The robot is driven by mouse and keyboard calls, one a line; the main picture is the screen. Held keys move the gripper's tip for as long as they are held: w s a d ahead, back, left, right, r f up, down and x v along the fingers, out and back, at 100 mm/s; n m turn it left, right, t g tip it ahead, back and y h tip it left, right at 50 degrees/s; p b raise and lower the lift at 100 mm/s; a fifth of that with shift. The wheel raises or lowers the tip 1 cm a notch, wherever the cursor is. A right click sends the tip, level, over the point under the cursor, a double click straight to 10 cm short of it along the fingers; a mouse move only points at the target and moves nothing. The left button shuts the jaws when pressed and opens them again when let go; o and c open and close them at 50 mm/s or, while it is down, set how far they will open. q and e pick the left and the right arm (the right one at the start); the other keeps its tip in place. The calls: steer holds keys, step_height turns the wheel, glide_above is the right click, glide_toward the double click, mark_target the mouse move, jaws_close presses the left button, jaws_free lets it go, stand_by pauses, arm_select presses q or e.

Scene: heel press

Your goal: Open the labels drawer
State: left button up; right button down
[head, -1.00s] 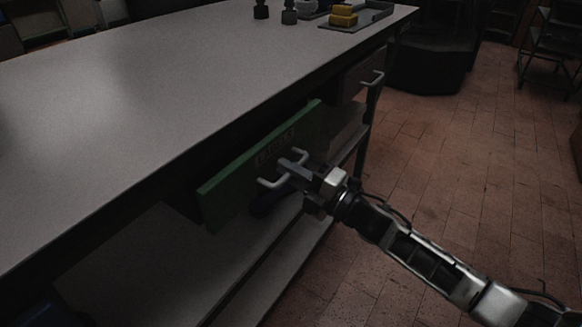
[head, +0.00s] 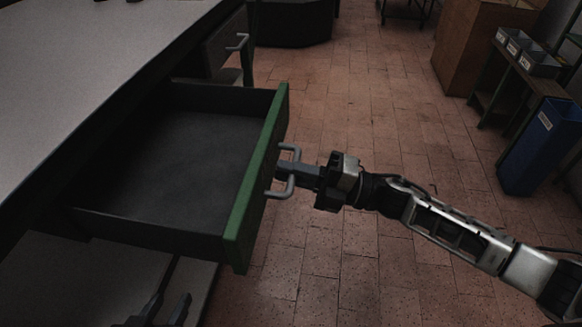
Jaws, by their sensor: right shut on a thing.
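The labels drawer has a green front (head: 258,185) and stands pulled far out from the bench, with its dark interior (head: 185,150) showing empty. Its lettered face is turned away from view. My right gripper (head: 292,172) is shut on the drawer's grey handle (head: 285,152), with the arm reaching in from the right. My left gripper (head: 168,308) shows only its dark fingers at the bottom edge. They are spread apart, below the drawer, with nothing visible between them.
The bench top (head: 60,70) lies at the left. Brick-coloured floor (head: 370,120) is clear to the right. A blue bin (head: 537,145) and a side table with small bins (head: 520,50) stand at the far right.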

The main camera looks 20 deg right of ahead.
steer(key=shift+s+d, duration=0.15)
steer(key=shift+d, duration=0.15)
steer(key=c, duration=1.6)
jaws_free()
steer(key=shift+o, duration=0.5)
steer(key=b+v, duration=0.1)
steer(key=v, duration=1.5)
steer(key=shift+r, duration=0.15)
